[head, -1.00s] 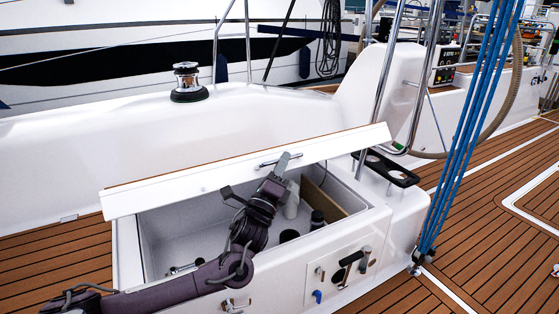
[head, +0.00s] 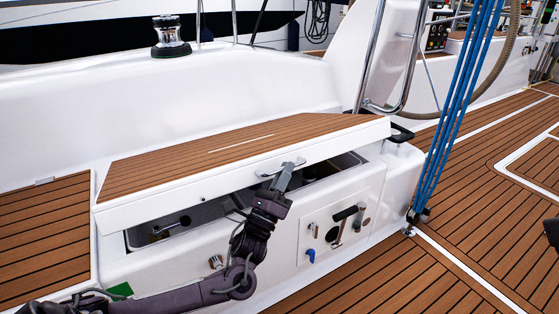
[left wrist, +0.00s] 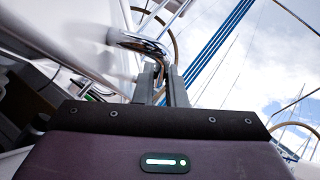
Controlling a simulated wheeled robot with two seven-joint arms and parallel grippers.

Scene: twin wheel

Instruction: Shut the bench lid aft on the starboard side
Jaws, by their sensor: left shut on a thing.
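The bench lid (head: 225,150) is a white panel with a teak top. It is tilted only a little, with a narrow dark gap between its front edge and the white bench locker (head: 185,262). My left gripper (head: 284,172) is shut on the chrome handle (head: 279,168) at the lid's front edge. The left wrist view also shows the handle (left wrist: 140,42) at the fingertips of my left gripper (left wrist: 162,68). Most of the locker's inside is hidden under the lid. My right gripper is not in view.
A panel with levers (head: 340,222) is on the locker's front. Blue ropes (head: 455,110) run down to the deck at the right. A chrome winch (head: 168,37) stands on the coaming behind. Open teak deck (head: 390,270) lies at the right.

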